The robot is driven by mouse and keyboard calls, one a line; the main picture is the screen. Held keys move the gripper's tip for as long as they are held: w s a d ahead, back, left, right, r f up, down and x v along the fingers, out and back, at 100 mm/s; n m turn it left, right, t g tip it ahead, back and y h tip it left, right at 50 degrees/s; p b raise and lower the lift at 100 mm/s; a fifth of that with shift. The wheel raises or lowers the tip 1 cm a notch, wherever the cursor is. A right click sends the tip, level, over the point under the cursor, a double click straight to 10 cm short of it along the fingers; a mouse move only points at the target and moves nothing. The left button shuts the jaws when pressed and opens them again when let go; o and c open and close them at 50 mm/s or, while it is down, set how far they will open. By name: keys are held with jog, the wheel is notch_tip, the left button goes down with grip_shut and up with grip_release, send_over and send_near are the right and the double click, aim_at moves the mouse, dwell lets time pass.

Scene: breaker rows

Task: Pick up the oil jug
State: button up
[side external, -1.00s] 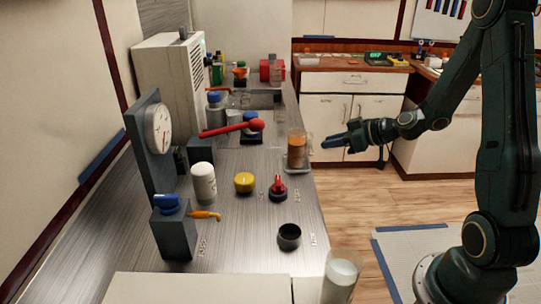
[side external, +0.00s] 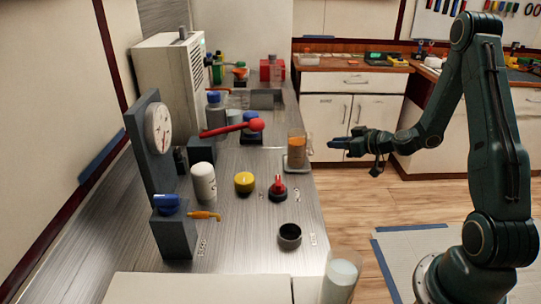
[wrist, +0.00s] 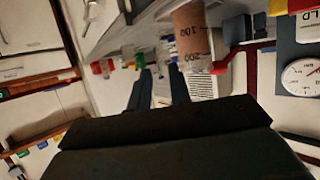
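The oil jug (side external: 297,151) is a clear jug with orange-brown liquid and a handle on its right side. It stands upright on a small pale plate (side external: 296,168) at the right edge of the metal counter. In the wrist view the jug (wrist: 190,38) shows at the top with graduation marks, just right of my fingers. My gripper (side external: 332,146) is a little right of the jug at about its height, pointing left, apart from it. In the wrist view my gripper (wrist: 160,78) shows two dark fingers with an empty gap between them.
A red-handled lever (side external: 232,128) lies left of the jug. A red knob (side external: 278,188), yellow knob (side external: 244,182) and dark cup (side external: 289,236) stand nearer on the counter (side external: 240,265). A glass of pale liquid (side external: 341,278) is at the front. Space right of the jug is open.

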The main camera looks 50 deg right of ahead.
aim_at(311, 142)
jog(key=shift+x, duration=2.8)
jog(key=shift+w, duration=0.1)
jog(key=shift+x, duration=2.5)
jog(key=shift+r, duration=0.1)
grip_shut()
